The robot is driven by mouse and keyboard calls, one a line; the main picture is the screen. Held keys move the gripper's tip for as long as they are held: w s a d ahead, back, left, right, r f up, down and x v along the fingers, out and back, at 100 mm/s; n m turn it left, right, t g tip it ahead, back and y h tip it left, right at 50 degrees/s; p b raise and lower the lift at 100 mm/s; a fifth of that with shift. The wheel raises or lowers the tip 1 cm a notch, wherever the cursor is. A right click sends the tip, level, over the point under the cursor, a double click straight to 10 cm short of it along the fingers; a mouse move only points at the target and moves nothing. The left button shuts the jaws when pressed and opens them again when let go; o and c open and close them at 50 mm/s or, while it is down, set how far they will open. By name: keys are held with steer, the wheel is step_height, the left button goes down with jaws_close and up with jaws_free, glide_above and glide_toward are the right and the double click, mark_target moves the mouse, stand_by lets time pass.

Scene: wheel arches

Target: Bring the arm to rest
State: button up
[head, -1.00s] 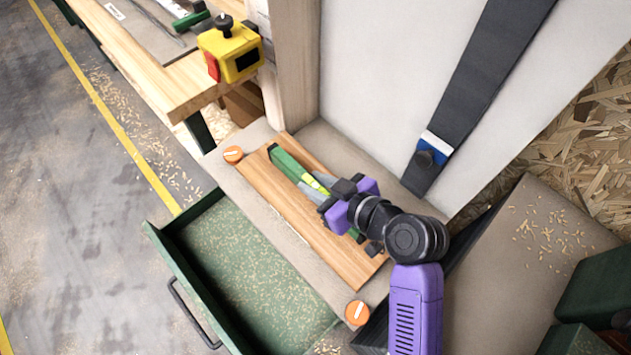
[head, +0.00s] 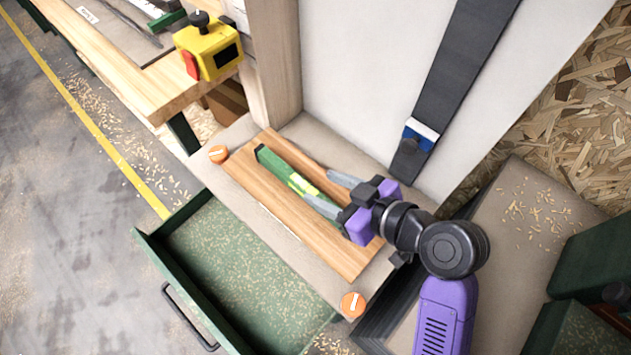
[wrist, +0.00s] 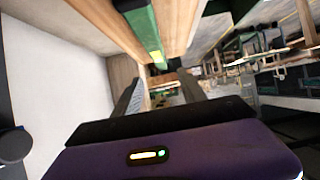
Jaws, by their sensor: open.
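My gripper (head: 336,193) is open, its two grey fingers spread apart and pointing toward the upper left in the head view. A green bar-shaped tool with a yellow-green patch (head: 275,168) lies on a wooden board (head: 325,240). Its near end is close to the fingers, and the fingers do not appear to grip it. In the wrist view the green tool (wrist: 142,30) lies ahead of the fingers, along the wood. The purple arm runs back to the lower right of the head view.
An open green drawer (head: 225,255) sits left of the board. Orange knobs (head: 218,154) mark the ledge. A yellow box with a red part (head: 210,48) stands on a workbench (head: 135,75). A white panel with a dark strap (head: 455,75) rises behind. Open floor (head: 60,200) lies at left.

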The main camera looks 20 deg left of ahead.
steer(key=shift+d+r, duration=0.1)
steer(key=shift+d, duration=0.15)
stand_by(0.3)
